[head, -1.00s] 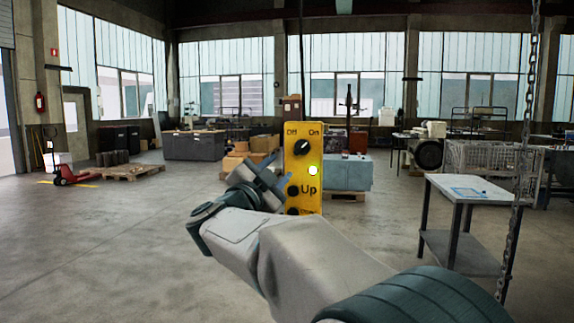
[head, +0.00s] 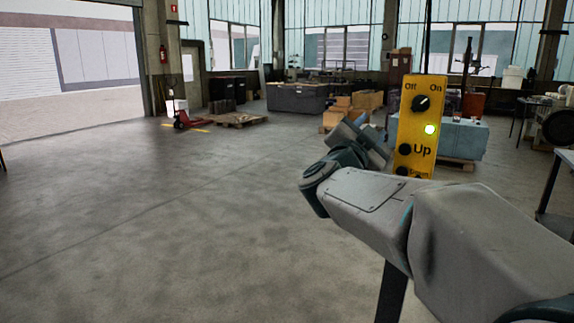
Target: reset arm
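My arm reaches in from the lower right of the head view, and my gripper (head: 366,140) is at its far end. The gripper is beside the left edge of a yellow control box (head: 423,120). I cannot tell whether they touch, or whether the fingers are open or shut. A lower button marked Down is partly hidden by my arm.
Bare concrete floor lies open to the left and centre. A red pallet jack (head: 184,114) and a pallet (head: 238,120) stand farther back. A dark cabinet (head: 296,98) and a blue-grey block (head: 466,138) stand behind. A table (head: 549,184) is at the right edge.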

